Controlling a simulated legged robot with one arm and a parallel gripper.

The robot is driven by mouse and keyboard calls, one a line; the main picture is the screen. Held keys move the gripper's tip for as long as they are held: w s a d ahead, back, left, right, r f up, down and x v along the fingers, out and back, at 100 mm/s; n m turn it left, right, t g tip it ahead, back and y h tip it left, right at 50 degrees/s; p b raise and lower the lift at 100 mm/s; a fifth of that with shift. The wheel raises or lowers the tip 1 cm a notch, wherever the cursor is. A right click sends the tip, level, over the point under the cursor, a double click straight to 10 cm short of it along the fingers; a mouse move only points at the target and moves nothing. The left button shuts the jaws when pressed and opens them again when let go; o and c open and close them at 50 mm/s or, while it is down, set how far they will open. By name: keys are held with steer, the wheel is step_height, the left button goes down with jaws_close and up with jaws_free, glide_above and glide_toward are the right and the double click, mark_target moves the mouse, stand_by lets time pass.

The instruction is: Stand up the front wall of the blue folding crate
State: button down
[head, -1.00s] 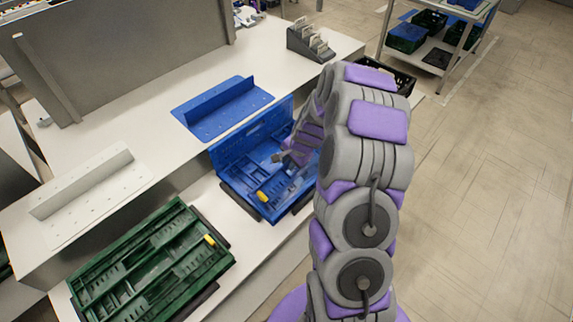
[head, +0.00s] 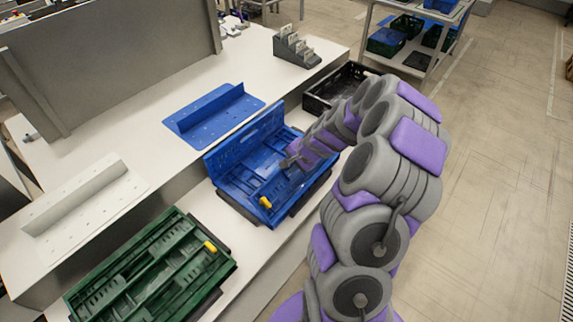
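The blue folding crate (head: 232,192) lies on the lower white shelf in the middle of the head view. Its long wall on the far side, towards the table, stands up (head: 245,143). Its other walls look folded down inside, and a yellow latch (head: 265,202) shows at its near left part. My gripper (head: 287,163) is over the right half of the crate, low above or touching the folded panels.
A folded green crate (head: 226,262) with a yellow latch lies to the left on the same shelf. A black crate (head: 318,103) stands behind my arm at the right. Blue (head: 214,113) and white (head: 78,205) angled plates lie on the table. Open floor lies to the right.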

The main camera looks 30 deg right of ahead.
mark_target(302, 183)
steer(key=shift+s+d+r+t+y, duration=0.15)
steer(key=shift+s+r+t, duration=0.05)
steer(key=shift+s+t, duration=0.25)
steer(key=shift+s+d+r+t+y, duration=0.1)
steer(key=shift+s+r+t+y, duration=0.05)
steer(key=shift+s+t, duration=0.3)
steer(key=shift+s+d+r, duration=0.1)
steer(key=shift+s+d, duration=0.1)
steer(key=shift+s, duration=0.65)
steer(key=shift+s+d, duration=0.15)
steer(key=shift+s, duration=0.65)
steer(key=shift+a+g, duration=0.1)
steer(key=shift+g, duration=0.2)
steer(key=c, duration=0.9)
jaws_free()
steer(key=shift+w+d, duration=0.1)
steer(key=shift+d, duration=0.1)
steer(key=shift+c, duration=0.3)
steer(key=shift+w+r, duration=0.1)
steer(key=shift+r, duration=0.1)
